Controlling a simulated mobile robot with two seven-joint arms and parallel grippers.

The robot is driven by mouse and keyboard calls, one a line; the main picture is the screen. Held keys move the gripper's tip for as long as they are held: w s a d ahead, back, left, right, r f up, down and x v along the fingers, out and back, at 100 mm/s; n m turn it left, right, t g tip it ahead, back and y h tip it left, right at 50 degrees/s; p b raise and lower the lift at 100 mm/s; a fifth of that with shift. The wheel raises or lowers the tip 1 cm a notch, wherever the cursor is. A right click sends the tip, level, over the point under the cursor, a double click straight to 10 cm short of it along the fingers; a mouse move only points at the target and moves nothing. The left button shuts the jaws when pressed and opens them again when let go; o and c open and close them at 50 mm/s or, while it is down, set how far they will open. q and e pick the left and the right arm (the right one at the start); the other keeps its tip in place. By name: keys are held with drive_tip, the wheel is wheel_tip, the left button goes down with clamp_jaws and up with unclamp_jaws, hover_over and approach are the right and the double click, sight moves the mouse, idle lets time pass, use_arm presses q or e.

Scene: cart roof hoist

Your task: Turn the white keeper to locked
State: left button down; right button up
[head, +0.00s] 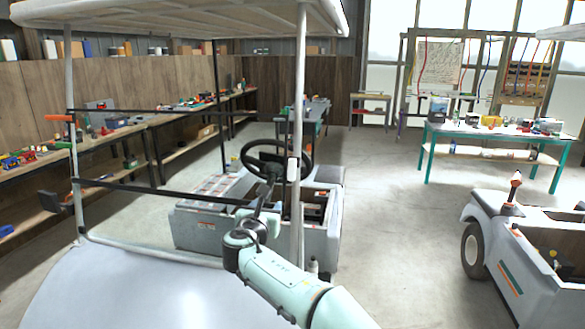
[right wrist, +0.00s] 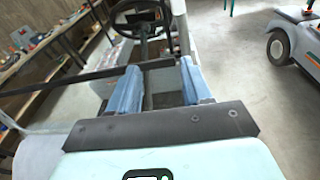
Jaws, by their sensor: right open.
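The white keeper (head: 292,169) is a small upright white piece on the front right roof post (head: 299,110) of the cart, about level with the steering wheel. Its lock state is too small to tell. My right gripper (head: 268,197) is just left of that post and a little below the keeper, apart from it. In the right wrist view, its two blue fingers (right wrist: 160,88) are spread with nothing between them. The post shows beyond them in that view (right wrist: 180,25), but I cannot make out the keeper there. My left gripper is not in view.
Dark crossbars (head: 150,190) span the cart front. The steering wheel (head: 277,160) is behind the gripper. The white roof (head: 180,18) hangs above. Open floor (head: 395,230) lies to the right, before a second cart (head: 520,245).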

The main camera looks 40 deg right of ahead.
drive_tip(key=h, duration=0.2)
approach(291, 165)
drive_tip(key=p+x, duration=0.5)
drive_tip(key=x, duration=0.3)
drive_tip(key=shift+w+d+r, duration=0.1)
drive_tip(key=shift+r, duration=0.05)
drive_tip(key=shift+w+d+f+p, duration=0.2)
drive_tip(key=shift+w+d+p, duration=0.1)
drive_tip(key=shift+d, duration=0.1)
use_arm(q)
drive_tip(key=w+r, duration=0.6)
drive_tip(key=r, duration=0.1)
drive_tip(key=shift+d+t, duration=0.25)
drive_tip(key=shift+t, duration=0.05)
use_arm(e)
drive_tip(key=shift+s, duration=0.1)
clamp_jaws()
